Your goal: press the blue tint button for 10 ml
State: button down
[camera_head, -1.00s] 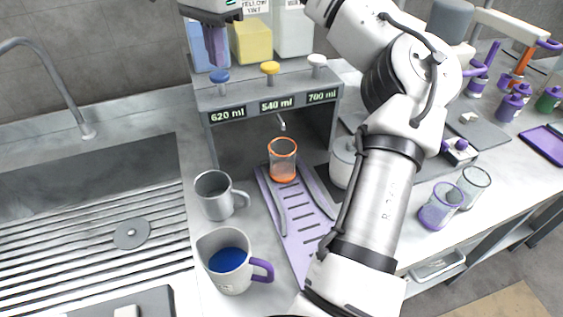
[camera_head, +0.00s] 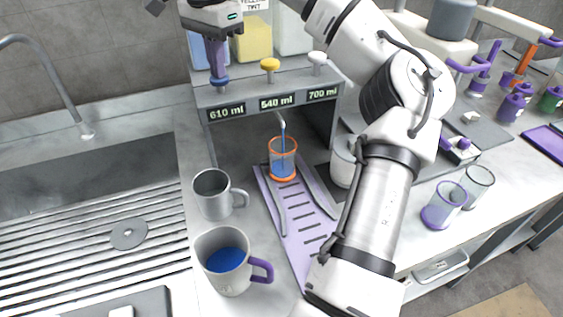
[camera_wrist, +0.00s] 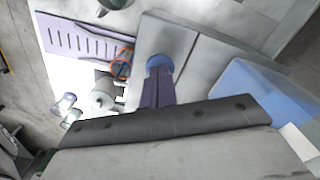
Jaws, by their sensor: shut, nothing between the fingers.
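My gripper (camera_head: 218,80) is shut and empty, its fingertips down on the blue button (camera_head: 220,84) of the tint dispenser (camera_head: 240,95). In the wrist view my fingers (camera_wrist: 157,80) cover part of the blue button (camera_wrist: 160,62). The display under the blue button (camera_head: 226,112) reads 610 ml. Blue liquid runs from the spout (camera_head: 281,122) into the orange-rimmed glass beaker (camera_head: 283,158), which holds some blue at its bottom. The yellow button (camera_head: 270,65) and the white button (camera_head: 317,58) stand to the right, with displays of 540 ml and 700 ml.
A grey metal mug (camera_head: 212,194) and a white mug of blue liquid (camera_head: 228,262) stand left of the purple slotted tray (camera_head: 300,236). A white pot (camera_head: 343,165) is right of the beaker. A sink (camera_head: 80,170) lies at the left.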

jog(key=shift+r+p, duration=1.5)
jog(key=shift+p, duration=0.15)
notch_tip(320, 180, up, 6)
jog(key=p, duration=0.7)
jog(key=shift+f, duration=0.1)
